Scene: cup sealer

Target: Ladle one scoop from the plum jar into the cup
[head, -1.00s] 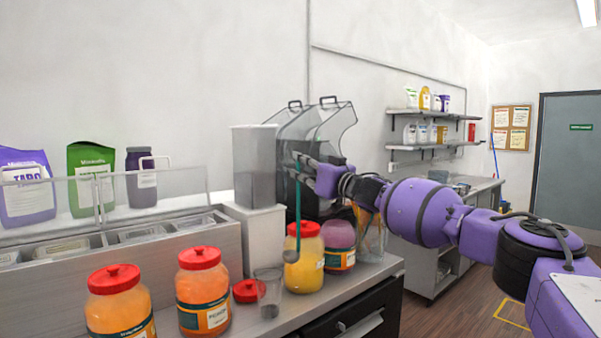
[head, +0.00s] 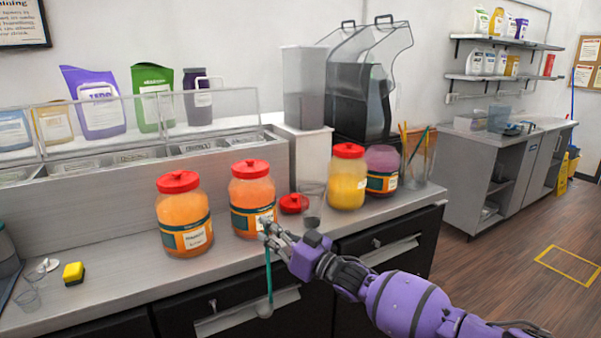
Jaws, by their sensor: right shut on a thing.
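The plum jar (head: 383,168), with pinkish-purple contents and no lid on it, stands at the back right of the counter beside the yellow jar. The clear cup (head: 312,204) stands on the counter left of the yellow jar; its lower part looks dark, but I cannot tell whether that is contents. My right gripper (head: 268,236) is shut on the teal ladle (head: 269,275), near the counter's front edge. The ladle hangs about upright, its bowl (head: 264,310) low in front of the drawers. I cannot see inside the bowl. My left gripper is out of view.
A red lid (head: 292,203) lies left of the cup. A yellow jar (head: 347,180) and two orange jars (head: 184,217) (head: 250,200) have red lids. A clear tool holder (head: 416,165) stands right of the plum jar. Clear cups (head: 28,298) and a yellow sponge (head: 73,272) are at left.

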